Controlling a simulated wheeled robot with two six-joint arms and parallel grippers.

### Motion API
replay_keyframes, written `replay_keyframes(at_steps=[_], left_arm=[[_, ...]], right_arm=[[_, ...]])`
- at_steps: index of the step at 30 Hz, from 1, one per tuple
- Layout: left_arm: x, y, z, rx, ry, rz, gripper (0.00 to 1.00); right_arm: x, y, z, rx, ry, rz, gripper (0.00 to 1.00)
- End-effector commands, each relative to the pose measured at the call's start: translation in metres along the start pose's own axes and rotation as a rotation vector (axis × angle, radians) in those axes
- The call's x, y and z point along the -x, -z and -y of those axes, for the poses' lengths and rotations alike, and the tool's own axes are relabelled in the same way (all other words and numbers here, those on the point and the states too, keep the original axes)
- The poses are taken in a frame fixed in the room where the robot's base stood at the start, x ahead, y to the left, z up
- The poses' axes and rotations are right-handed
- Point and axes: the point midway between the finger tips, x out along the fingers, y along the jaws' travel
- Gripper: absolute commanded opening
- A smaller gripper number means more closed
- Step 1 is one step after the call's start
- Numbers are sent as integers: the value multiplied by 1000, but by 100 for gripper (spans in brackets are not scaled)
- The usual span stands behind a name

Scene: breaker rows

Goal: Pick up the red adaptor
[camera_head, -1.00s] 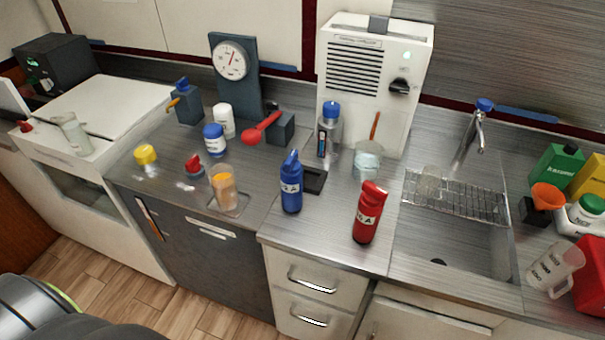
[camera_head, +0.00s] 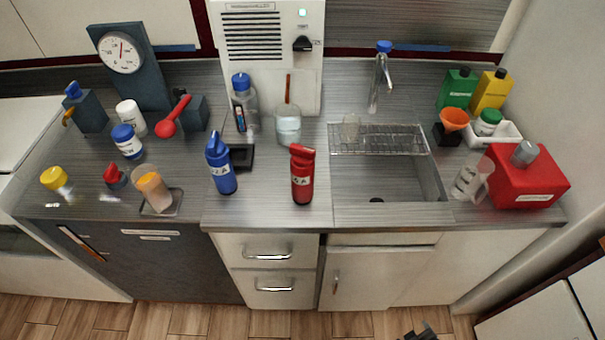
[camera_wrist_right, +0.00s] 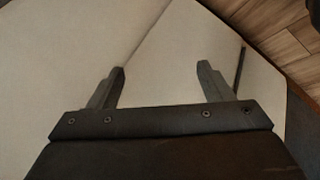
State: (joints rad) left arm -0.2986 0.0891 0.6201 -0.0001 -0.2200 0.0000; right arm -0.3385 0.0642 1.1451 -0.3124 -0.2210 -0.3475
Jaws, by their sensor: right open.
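The red adaptor (camera_head: 302,178), a bottle-shaped piece with a label ending in "A", stands upright near the counter's front edge, left of the sink. A similar blue adaptor (camera_head: 221,166) stands to its left. My right gripper (camera_wrist_right: 161,70) is open and empty in the right wrist view, facing pale panels and a strip of wood floor. What looks like its dark tip shows at the bottom edge of the head view (camera_head: 422,332), low and well away from the red adaptor. The red adaptor is not in the wrist view. My left gripper is not in view.
A sink (camera_head: 385,181) with a wire rack (camera_head: 385,139) lies right of the red adaptor. A glass beaker (camera_head: 288,128) and a black tray (camera_head: 241,157) are behind. A red container (camera_head: 527,178) and a clear jug (camera_head: 470,180) stand at the right. Drawers (camera_head: 267,262) are below the counter.

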Motion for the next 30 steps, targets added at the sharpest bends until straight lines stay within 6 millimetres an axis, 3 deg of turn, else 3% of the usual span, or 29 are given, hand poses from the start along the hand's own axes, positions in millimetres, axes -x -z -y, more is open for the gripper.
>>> replay_keyframes(at_steps=[1,3,9,18,25,30], left_arm=[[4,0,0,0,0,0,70],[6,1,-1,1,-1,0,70],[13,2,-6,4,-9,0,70],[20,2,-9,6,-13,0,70],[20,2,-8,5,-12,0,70],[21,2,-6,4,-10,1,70]], right_arm=[[9,28,-23,77,-55,-53,73],[23,61,-51,189,-133,-111,73],[82,148,-130,492,-394,-225,73],[188,236,-210,861,-785,-262,73],[207,288,-192,1307,-1022,-339,73],[219,326,-153,1710,-1234,-422,73]])
